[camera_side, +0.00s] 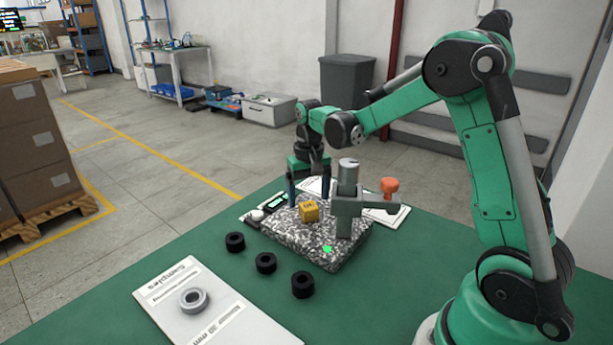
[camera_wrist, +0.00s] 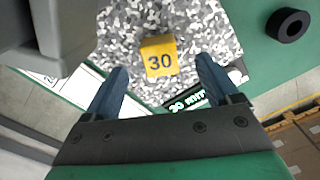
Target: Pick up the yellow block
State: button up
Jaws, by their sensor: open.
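The yellow block (camera_side: 309,211) sits on a speckled grey stone slab (camera_side: 318,253) on the green table, just left of a grey metal stand (camera_side: 347,205). My gripper (camera_side: 310,190) is behind the block in the side view, near the slab's far edge. Its two dark blue fingers are apart and empty in the wrist view (camera_wrist: 162,70). Nothing shows between the fingers touching the block.
The grey stand with an orange knob (camera_side: 389,186) rises close beside the block. Several black rings (camera_side: 266,263) lie on the table in front of the slab. A white samples sheet (camera_side: 222,318) with a grey ring (camera_side: 193,299) lies at the front left.

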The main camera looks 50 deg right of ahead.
aim_at(309, 205)
jog(key=shift+f, duration=1.65)
grip_shut()
